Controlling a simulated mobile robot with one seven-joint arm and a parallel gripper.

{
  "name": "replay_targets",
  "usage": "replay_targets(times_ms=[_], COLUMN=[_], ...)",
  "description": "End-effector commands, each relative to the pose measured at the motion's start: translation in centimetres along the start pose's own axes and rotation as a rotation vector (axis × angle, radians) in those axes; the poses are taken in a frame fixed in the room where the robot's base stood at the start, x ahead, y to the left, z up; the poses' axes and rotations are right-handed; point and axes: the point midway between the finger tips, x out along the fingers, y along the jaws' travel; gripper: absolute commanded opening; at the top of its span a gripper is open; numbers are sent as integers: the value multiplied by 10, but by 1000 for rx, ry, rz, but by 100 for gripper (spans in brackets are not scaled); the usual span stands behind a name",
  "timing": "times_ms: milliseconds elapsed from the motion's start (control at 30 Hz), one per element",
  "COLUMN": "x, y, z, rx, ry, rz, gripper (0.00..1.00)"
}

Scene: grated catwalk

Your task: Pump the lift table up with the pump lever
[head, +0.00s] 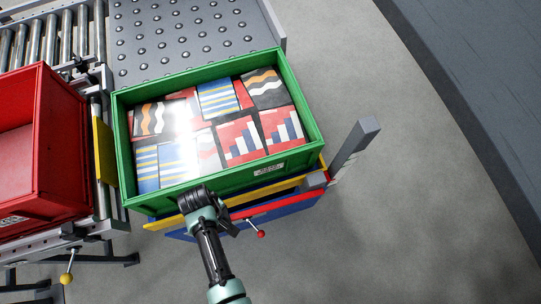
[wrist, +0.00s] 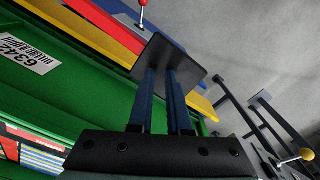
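The lift table (head: 286,184) has yellow, red and blue layers and bears a green crate (head: 118,132). A short lever with a red ball knob (head: 262,234) sticks out of its front side; its knob also shows at the top of the wrist view (wrist: 143,3). I take this for the pump lever. My gripper (head: 228,226) hangs in front of the crate's near wall, left of the red knob and apart from it. In the wrist view its two bluish fingers run close together up to a dark flat plate (wrist: 168,58) that hides the tips. I see nothing grasped.
A grey post (head: 355,142) rises at the table's right end. A red crate (head: 40,150) stands on the roller conveyor at left, with a yellow-knobbed lever (head: 68,278) below. A ball-transfer deck (head: 190,30) lies behind. Grey floor (head: 400,220) at right is clear.

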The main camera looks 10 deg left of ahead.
Motion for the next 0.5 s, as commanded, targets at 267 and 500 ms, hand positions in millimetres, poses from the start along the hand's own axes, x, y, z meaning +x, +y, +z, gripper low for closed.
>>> replay_targets(times_ms=[267, 500], x=[59, 98], y=[3, 3], z=[13, 14], rx=[10, 10], ry=[-27, -29], rz=[3, 2], gripper=[0, 0])
